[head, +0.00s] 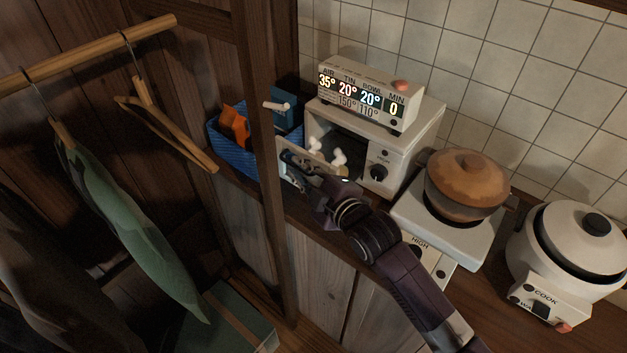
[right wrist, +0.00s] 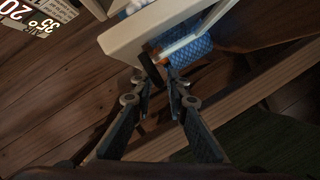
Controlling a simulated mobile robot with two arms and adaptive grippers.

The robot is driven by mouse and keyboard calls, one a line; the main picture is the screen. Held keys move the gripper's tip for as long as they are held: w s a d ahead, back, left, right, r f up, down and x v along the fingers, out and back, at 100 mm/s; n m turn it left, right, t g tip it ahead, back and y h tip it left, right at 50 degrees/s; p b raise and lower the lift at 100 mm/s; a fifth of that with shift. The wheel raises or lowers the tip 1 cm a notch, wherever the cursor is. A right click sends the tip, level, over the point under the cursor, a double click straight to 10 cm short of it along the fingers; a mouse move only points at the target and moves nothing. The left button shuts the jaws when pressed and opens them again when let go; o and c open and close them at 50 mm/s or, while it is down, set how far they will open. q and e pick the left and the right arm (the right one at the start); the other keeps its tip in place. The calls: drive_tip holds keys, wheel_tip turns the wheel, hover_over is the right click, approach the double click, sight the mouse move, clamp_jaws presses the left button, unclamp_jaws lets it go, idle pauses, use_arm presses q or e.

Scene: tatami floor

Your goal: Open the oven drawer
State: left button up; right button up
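The oven (head: 410,135) is a small white box on the wooden counter at the upper middle of the head view. Its drawer (head: 325,163) stands pulled out of the dark opening, with small white items above its front panel. The drawer's pale panel also shows in the right wrist view (right wrist: 135,38), with a dark handle (right wrist: 152,70) on its edge. My right gripper (head: 300,168) is at the drawer front. In the right wrist view its fingertips (right wrist: 158,80) are apart, close to the handle; a gap shows between them. Contact is unclear. My left gripper is not in view.
A blue basket (head: 233,155) stands left of the oven, close to the drawer. A lidded brown pot (head: 466,180) on a burner and a white rice cooker (head: 570,240) stand right. A wooden post (head: 268,150) and hanging clothes (head: 130,215) are left.

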drive_tip(key=v, duration=1.1)
